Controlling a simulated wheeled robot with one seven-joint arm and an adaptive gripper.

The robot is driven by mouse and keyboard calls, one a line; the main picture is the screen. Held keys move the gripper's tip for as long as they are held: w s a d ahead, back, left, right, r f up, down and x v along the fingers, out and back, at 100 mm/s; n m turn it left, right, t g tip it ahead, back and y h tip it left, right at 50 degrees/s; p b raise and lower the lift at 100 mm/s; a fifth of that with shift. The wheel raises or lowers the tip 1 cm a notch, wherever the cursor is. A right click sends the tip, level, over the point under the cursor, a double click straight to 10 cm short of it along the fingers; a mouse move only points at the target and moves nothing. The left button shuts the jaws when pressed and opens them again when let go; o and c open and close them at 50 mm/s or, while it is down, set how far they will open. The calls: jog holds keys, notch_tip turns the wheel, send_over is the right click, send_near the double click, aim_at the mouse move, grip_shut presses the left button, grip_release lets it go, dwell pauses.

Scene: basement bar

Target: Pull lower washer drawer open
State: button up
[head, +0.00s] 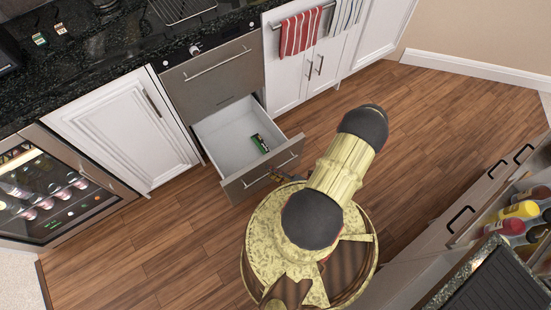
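The lower washer drawer (225,131) is pulled out from the steel-fronted unit below the black counter. Its inside is pale and its grey front has a long bar handle (270,172). The upper drawer (212,78) above it is shut. My gripper (287,178) shows only as a small dark part at the right end of the drawer front, close to the handle. My arm hides most of it, so I cannot tell whether its fingers are open or shut, or touch the handle.
A green object (260,144) lies inside the open drawer. A white cabinet (125,130) and a glass-front bottle cooler (50,190) stand left. Another open drawer with bottles (517,211) stands at the right. Wood floor (400,110) is clear between.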

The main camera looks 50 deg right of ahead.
jog(key=v, duration=1.2)
dwell(0.6)
